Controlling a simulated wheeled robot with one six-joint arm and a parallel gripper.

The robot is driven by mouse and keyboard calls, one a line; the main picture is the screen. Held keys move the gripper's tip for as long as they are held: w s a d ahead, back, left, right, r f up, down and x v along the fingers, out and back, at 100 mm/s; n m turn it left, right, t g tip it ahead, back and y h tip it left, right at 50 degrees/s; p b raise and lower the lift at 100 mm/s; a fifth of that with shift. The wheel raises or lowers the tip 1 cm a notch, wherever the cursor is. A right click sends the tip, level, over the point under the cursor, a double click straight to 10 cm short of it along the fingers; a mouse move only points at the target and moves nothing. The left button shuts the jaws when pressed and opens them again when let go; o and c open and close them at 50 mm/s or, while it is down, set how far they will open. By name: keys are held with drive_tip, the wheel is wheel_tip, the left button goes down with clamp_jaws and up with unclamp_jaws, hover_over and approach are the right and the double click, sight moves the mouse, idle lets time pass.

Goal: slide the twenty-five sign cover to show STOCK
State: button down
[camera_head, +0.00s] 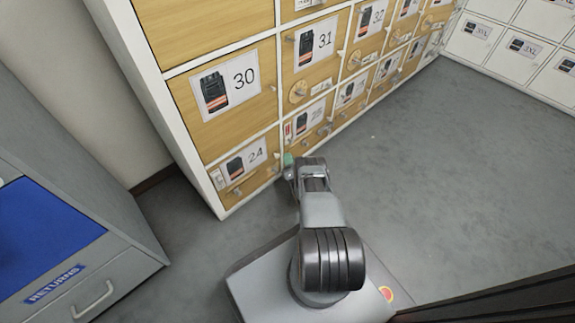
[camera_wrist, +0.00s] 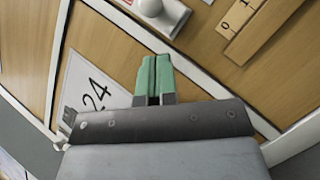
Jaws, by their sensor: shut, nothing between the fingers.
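The card for locker twenty-five (camera_head: 309,121) is on a low wooden door, right of the door marked 24. A narrow sign plate (camera_head: 288,131) with a small red patch is at its left edge; its wording is too small to read. My gripper (camera_head: 289,160) is low at the locker front, just below that plate, near the upright between the two doors. In the wrist view its green fingertips (camera_wrist: 153,77) are together and empty, in front of the doors. I cannot tell whether they touch anything. The STOCK wording is not readable in either view.
The 24 card (camera_wrist: 92,92) is left of my fingertips, a pale knob (camera_wrist: 160,14) above them, and a wooden strip marked 0 and 1 (camera_wrist: 262,30) at upper right. A grey returns cabinet (camera_head: 95,225) stands left. The floor (camera_head: 430,170) to the right is clear.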

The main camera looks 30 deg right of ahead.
sight(288, 141)
drive_tip(key=shift+w+d+r, duration=0.25)
drive_tip(key=shift+d+r, duration=0.35)
drive_tip(key=shift+r, duration=0.05)
drive_tip(key=shift+w+d+r, duration=0.25)
drive_tip(key=shift+d+r, duration=0.35)
drive_tip(key=shift+r, duration=0.1)
wheel_tip(288, 141, up, 7)
drive_tip(key=p, duration=0.5)
drive_tip(key=shift+f, duration=0.35)
